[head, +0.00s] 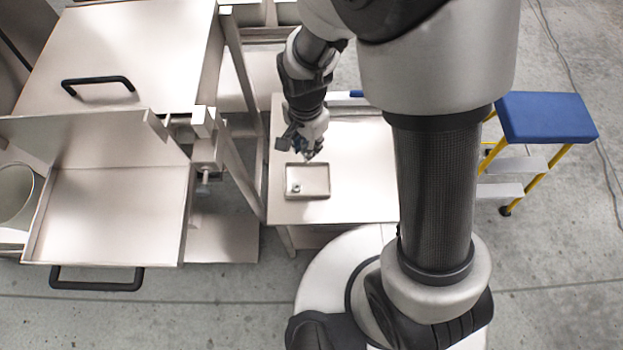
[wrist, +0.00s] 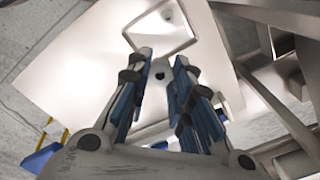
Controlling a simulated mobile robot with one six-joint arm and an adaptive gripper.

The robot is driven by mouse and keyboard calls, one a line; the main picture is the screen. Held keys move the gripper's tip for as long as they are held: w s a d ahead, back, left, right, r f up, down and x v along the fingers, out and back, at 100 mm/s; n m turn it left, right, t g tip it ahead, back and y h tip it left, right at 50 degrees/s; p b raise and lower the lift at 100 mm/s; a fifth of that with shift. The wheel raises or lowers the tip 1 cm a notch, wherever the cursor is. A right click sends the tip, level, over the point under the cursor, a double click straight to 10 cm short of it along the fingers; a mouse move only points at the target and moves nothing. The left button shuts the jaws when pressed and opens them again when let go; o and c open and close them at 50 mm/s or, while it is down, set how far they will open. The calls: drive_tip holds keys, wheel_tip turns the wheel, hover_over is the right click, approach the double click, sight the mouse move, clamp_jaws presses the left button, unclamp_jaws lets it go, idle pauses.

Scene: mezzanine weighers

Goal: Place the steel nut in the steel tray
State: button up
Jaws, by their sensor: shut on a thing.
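The steel tray (head: 325,182) is a shallow rectangular tray lying on the pale table; it also shows at the top of the wrist view (wrist: 150,46). My gripper (head: 310,157) is just above the tray's far edge in the head view. In the wrist view, my gripper (wrist: 161,64) is shut on a small pale steel nut (wrist: 160,84) with a dark hole, held between the fingertips. Another small nut (head: 296,188) lies inside the tray at its near left; it also shows in the wrist view (wrist: 167,15). The held nut is hard to make out in the head view.
The pale table (head: 350,205) is clear right of the tray. A metal frame and weigher with black handles (head: 97,82) stand at the left. A blue-topped step stool (head: 545,117) stands at the right. My own arm hides part of the table.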

sight(307, 182)
wheel_tip(307, 182, down, 19)
drive_tip(key=b, duration=0.5)
drive_tip(key=shift+w+r, duration=0.15)
drive_tip(key=shift+r, duration=0.1)
drive_tip(key=o, duration=0.5)
drive_tip(key=shift+f, duration=0.2)
drive_tip(key=shift+c, duration=0.2)
drive_tip(key=o, duration=0.5)
drive_tip(key=shift+c, duration=0.2)
drive_tip(key=shift+r, duration=0.1)
wheel_tip(307, 182, up, 12)
drive_tip(key=p, duration=0.3)
drive_tip(key=shift+r+p, duration=0.2)
drive_tip(key=shift+p, duration=0.1)
